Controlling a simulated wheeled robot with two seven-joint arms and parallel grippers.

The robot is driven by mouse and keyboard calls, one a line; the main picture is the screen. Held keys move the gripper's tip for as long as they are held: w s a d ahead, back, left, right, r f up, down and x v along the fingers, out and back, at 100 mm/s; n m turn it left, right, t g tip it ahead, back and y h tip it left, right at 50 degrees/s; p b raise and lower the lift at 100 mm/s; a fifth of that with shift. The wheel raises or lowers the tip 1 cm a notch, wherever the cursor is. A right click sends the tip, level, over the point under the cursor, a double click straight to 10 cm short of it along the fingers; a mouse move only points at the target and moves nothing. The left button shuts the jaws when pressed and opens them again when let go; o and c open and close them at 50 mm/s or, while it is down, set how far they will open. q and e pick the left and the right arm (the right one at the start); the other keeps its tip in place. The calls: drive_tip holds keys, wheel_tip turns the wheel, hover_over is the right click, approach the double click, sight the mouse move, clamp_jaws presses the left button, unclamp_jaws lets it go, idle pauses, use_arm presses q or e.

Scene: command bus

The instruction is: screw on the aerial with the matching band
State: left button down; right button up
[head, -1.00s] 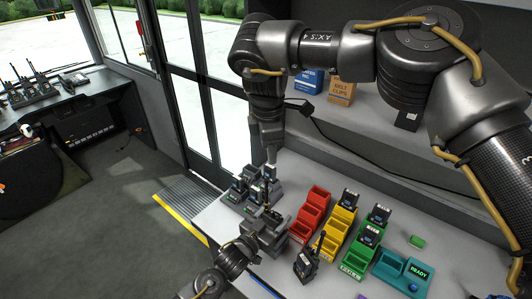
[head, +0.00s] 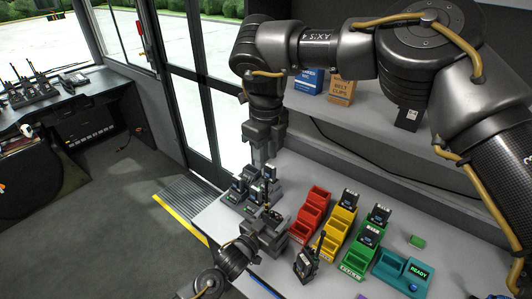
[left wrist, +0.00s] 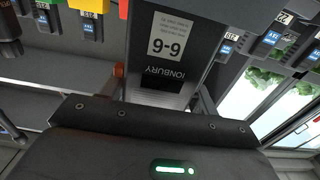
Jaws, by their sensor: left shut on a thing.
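My left gripper (head: 262,232) is shut on a dark handheld radio at the near-left part of the counter. In the left wrist view the held radio's dark body (left wrist: 165,75) fills the middle, with a white label and the word IONBURY. A thin dark aerial (head: 267,195) rises by the held radio; whether it is seated, and its band colour, are too small to tell. My right gripper (head: 262,158) points down above and behind the held radio, near a dark charger rack (head: 240,192) with several radios. Its fingertips are unclear, and I see nothing certain in them.
Red bins (head: 311,212), yellow bins (head: 336,232) and green bins (head: 367,245) stand in rows; radios sit in some. A radio with an aerial (head: 306,263) stands in front. A teal tray (head: 390,268) with a READY screen is at right.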

sight(266, 184)
drive_tip(key=shift+n, duration=0.7)
drive_tip(key=shift+f, duration=0.1)
wheel_tip(266, 184, down, 12)
drive_tip(key=shift+r, duration=0.1)
drive_tip(key=shift+c, duration=0.4)
clamp_jaws()
